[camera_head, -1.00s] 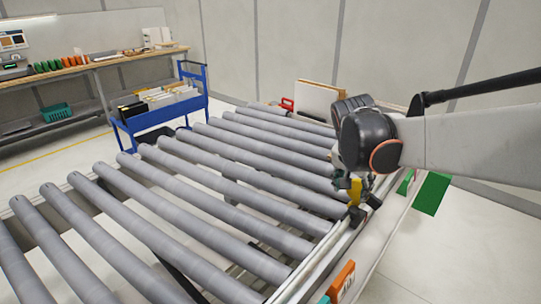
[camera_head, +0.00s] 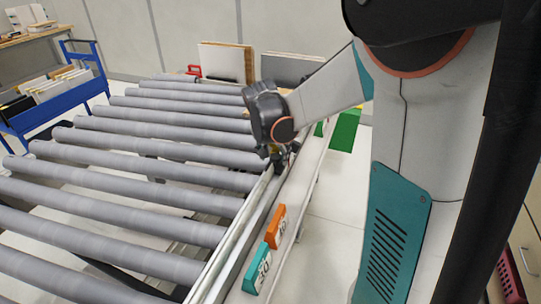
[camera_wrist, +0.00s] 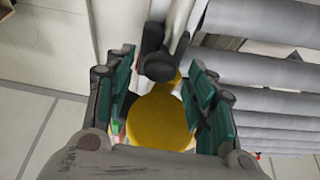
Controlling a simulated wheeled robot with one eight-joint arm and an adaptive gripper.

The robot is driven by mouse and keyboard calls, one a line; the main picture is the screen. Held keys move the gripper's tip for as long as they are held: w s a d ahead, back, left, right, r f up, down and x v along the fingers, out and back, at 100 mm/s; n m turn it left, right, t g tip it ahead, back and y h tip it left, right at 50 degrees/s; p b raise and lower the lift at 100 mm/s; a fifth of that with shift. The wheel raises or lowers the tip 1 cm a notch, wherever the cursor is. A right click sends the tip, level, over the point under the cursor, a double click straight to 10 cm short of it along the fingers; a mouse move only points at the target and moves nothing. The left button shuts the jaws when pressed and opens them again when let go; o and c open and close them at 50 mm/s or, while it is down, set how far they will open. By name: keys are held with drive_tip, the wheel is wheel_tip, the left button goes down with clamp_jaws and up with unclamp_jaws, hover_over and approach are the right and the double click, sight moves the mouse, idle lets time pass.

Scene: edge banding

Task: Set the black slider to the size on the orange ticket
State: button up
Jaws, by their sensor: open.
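The orange ticket (camera_head: 276,226) stands on the ledge beside the rail at the right side of the rollers; its dark figures are too small to read surely. In the wrist view a black knob-like part (camera_wrist: 158,62), which looks like the black slider, sits on the rail with a round yellow part (camera_wrist: 158,122) nearer the camera. My gripper (camera_head: 279,160) is low over the rail, beyond the ticket. Its green-padded fingers (camera_wrist: 160,85) stand apart on both sides of the yellow part. Whether they touch it cannot be told. In the head view my gripper mostly hides the slider.
A teal ticket (camera_head: 258,268) stands on the ledge nearer than the orange one. Grey rollers (camera_head: 150,185) fill the left. Upright boards (camera_head: 226,62) and a green block (camera_head: 345,130) are beyond my gripper. A blue cart (camera_head: 60,95) stands far left.

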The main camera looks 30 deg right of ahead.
drive_tip(key=shift+w+d+f, duration=0.1)
drive_tip(key=shift+d+f, duration=0.05)
drive_tip(key=shift+f, duration=0.35)
clamp_jaws()
drive_tip(key=w+d, duration=0.1)
drive_tip(key=d, duration=0.1)
drive_tip(key=w+d, duration=0.4)
drive_tip(key=shift+d, duration=0.2)
unclamp_jaws()
